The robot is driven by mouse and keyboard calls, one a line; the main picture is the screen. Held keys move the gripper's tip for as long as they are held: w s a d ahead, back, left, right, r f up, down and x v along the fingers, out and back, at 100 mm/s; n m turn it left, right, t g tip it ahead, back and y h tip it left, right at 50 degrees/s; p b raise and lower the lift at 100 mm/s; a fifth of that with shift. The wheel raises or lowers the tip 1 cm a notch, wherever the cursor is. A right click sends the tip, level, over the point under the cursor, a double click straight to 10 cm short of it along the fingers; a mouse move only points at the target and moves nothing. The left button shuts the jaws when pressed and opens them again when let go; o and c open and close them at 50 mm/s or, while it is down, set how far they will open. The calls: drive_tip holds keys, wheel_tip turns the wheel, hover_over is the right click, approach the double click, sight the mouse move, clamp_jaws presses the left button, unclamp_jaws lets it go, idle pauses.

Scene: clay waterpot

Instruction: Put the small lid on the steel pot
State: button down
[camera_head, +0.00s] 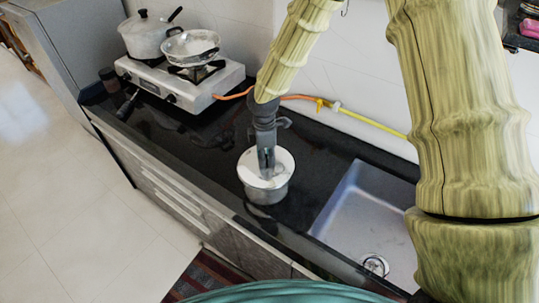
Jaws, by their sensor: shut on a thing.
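The steel pot (268,195) stands on the dark counter, left of the sink. The small lid (284,162), a pale round disc, is over the pot's mouth and looks about level with its rim. I cannot tell whether it rests on the rim or hangs just above it. My gripper (267,172) points down at the middle of the lid and is shut on it. The fingers hide the lid's knob and the grip itself.
A gas stove (187,91) at the back left bears a lidded pot (146,38) and a shallow pan (190,47). An orange-yellow hose (345,112) runs along the wall. A sink (365,215) lies to the right. The counter between stove and pot is mostly clear.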

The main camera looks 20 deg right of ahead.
drive_tip(key=shift+d, duration=0.15)
drive_tip(key=shift+a+f, duration=0.1)
drive_tip(key=shift+a, duration=0.65)
drive_tip(key=shift+d+f, duration=0.1)
drive_tip(key=shift+d, duration=0.45)
drive_tip(key=c, duration=1.1)
unclamp_jaws()
drive_tip(key=shift+d, duration=0.15)
drive_tip(key=shift+a, duration=0.6)
wheel_tip(320, 180, up, 12)
drive_tip(key=d, duration=0.1)
